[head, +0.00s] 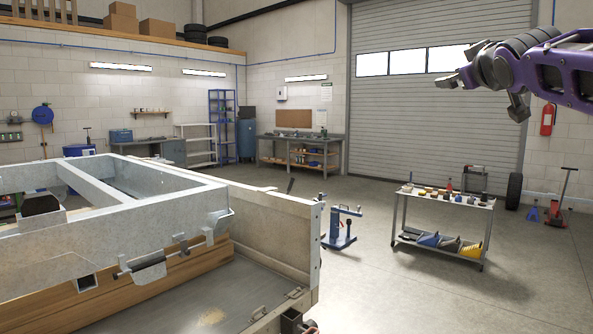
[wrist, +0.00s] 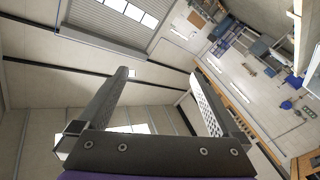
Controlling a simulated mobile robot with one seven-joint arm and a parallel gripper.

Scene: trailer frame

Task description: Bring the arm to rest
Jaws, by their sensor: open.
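My gripper (head: 481,91) is raised at the upper right in the head view, at the end of my purple arm. It is in front of the roller door and well clear of other things. In the wrist view my gripper (wrist: 164,92) shows two grey fingers spread wide apart with nothing between them. The metal trailer frame (head: 165,205) stands at the lower left in the head view, far from my gripper.
A small trolley (head: 440,230) with parts stands on the floor at the right. A blue stand (head: 340,228) is beside the trailer's side board. A workbench (head: 300,150) is at the back wall. A fire extinguisher (head: 547,119) hangs at the right.

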